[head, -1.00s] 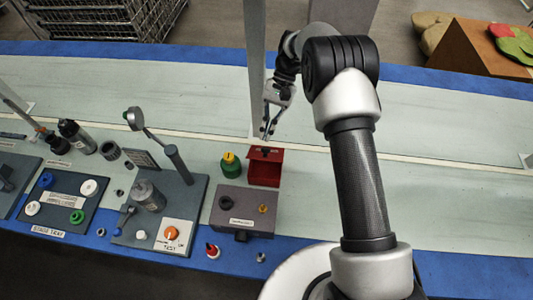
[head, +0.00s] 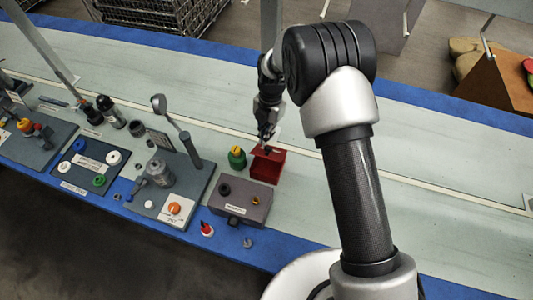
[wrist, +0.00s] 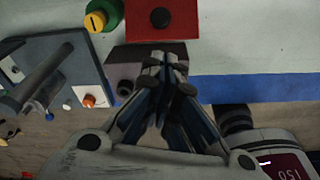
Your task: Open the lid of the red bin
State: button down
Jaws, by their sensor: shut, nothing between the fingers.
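The red bin (head: 266,170) stands on the bench, with a red lid on top. In the wrist view the lid (wrist: 180,22) is a flat red surface at the top edge, with a dark round knob (wrist: 161,17) on it. The lid looks closed over the bin. My gripper (head: 267,145) is shut and empty, pointing down close above the bin's back side in the head view. In the wrist view its fingertips (wrist: 164,60) are together, just below the lid in the picture. Whether they touch the bin cannot be told.
A green and yellow container (head: 237,157) stands just left of the bin. A grey plate (head: 185,185) with a post and an orange knob lies further left. The bench right of the bin is clear.

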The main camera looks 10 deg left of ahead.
jog(key=n, duration=0.2)
jog(key=b, duration=0.2)
send_over(263, 153)
jog(key=s, duration=0.3)
jog(key=f, duration=0.9)
jog(key=shift+d+f, duration=0.35)
jog(key=shift+d, duration=0.05)
jog(key=shift+a, duration=0.15)
